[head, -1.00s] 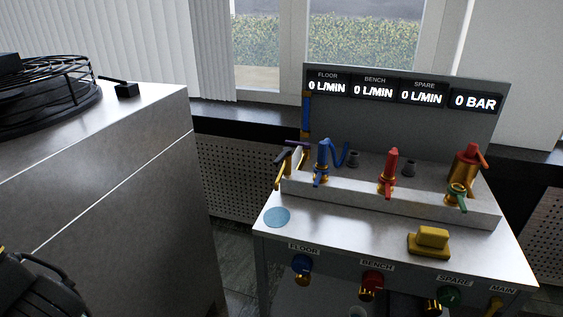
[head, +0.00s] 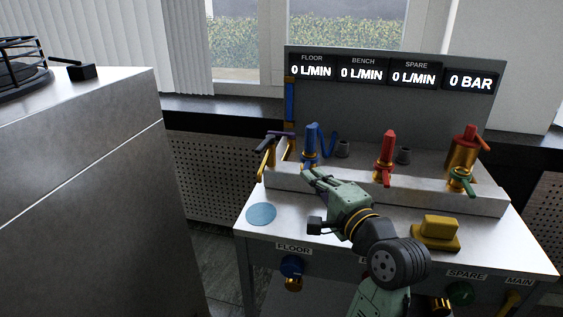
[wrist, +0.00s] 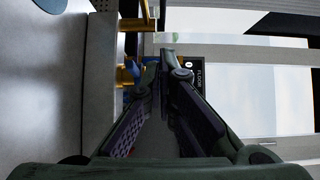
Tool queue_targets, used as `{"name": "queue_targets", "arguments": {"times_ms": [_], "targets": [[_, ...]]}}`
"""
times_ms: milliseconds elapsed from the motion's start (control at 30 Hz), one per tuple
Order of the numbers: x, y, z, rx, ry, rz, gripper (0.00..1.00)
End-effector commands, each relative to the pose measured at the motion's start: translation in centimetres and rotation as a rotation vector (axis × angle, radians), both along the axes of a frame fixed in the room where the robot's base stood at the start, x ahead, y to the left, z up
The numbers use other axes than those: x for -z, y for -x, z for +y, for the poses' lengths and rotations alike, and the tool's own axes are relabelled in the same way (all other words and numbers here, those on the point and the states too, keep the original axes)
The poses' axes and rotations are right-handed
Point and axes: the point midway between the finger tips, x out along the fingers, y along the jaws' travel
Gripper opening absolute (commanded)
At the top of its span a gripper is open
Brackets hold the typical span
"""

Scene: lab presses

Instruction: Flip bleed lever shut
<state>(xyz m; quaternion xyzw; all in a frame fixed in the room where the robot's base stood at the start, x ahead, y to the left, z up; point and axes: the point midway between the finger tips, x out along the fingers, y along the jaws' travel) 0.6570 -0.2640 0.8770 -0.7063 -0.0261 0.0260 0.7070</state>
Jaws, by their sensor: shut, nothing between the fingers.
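No lever is labelled as the bleed lever. A brass fitting with a black handle (head: 266,151) stands at the left end of the raised ledge. A blue valve with a brass body (head: 310,146), a red valve (head: 385,158) and a green-levered brass valve (head: 461,180) stand along it. My gripper (head: 308,175) is shut and empty, its tips just in front of the blue valve's base. In the wrist view the closed fingertips (wrist: 161,58) are beside blue and brass parts (wrist: 128,74); contact cannot be told.
A panel (head: 400,108) behind the ledge reads 0 on its displays. A red-topped brass part (head: 463,147) stands at the ledge's right end. A yellow block (head: 437,231) and a blue disc (head: 261,214) lie on the bench top. A grey cabinet (head: 85,190) stands left across a gap.

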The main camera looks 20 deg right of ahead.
Motion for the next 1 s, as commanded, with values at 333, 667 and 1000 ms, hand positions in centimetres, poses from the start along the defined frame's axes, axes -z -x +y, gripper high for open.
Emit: {"name": "queue_targets", "arguments": {"times_ms": [333,667,1000], "targets": [[-0.2,-5.6,0.5,-0.003,-0.002,0.002,0.00],[-0.2,-11.2,2.4,-0.002,0.001,0.001,0.00],[0.0,-12.4,3.8,0.001,0.000,0.000,0.00]]}}
